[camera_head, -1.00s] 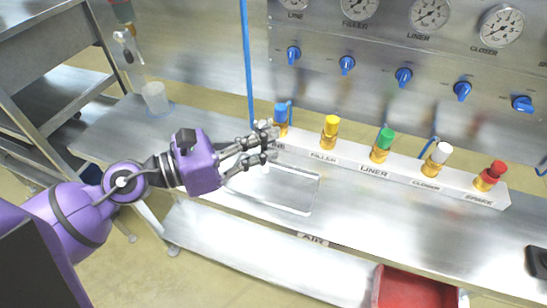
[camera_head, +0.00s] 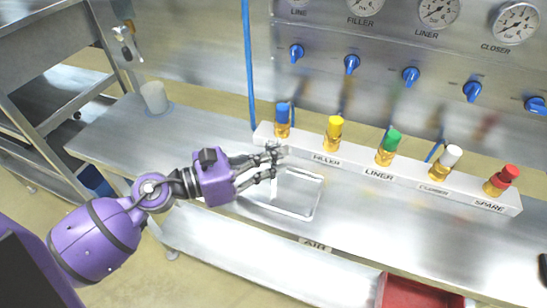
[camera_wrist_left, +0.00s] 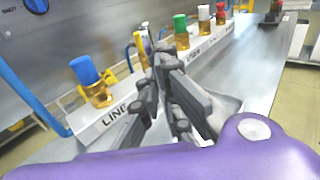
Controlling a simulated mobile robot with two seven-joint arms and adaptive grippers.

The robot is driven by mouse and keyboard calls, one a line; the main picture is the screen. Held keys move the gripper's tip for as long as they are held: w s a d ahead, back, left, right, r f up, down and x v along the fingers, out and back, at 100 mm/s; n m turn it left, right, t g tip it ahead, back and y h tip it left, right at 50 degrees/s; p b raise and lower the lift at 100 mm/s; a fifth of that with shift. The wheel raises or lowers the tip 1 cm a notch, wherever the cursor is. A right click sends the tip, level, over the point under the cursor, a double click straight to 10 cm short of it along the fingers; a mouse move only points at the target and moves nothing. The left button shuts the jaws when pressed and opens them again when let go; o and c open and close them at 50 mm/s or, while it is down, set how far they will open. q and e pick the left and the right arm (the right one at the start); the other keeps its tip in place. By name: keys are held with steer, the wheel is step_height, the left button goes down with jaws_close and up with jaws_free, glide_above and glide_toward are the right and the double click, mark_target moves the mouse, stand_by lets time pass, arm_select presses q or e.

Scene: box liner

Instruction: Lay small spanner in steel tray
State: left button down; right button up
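The steel tray (camera_head: 310,202) is a shallow shiny rectangle on the metal bench, just in front of the white label strip. My left gripper (camera_head: 274,162) reaches over the tray's back left part. In the left wrist view its dark fingers (camera_wrist_left: 166,62) are close together at the tips, and I cannot make out whether something thin is between them. I cannot pick out the small spanner in either view; part of the tray is hidden by the fingers. My right gripper is not in view.
Behind the tray is the white strip (camera_head: 350,163) with colour-capped fittings, including a blue one (camera_head: 283,115) near my fingers. A pale cup (camera_head: 154,97) stands at the left. A red bin (camera_head: 408,293) is below the bench's front edge. The bench between cup and tray is clear.

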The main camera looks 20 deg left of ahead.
mark_target(271, 162)
arm_select(q)
steer(key=c, duration=2.4)
jaws_free()
steer(key=shift+f, duration=0.25)
steer(key=shift+c, duration=0.2)
steer(key=o, duration=0.5)
steer(key=shift+r, duration=0.1)
steer(key=shift+c, duration=0.2)
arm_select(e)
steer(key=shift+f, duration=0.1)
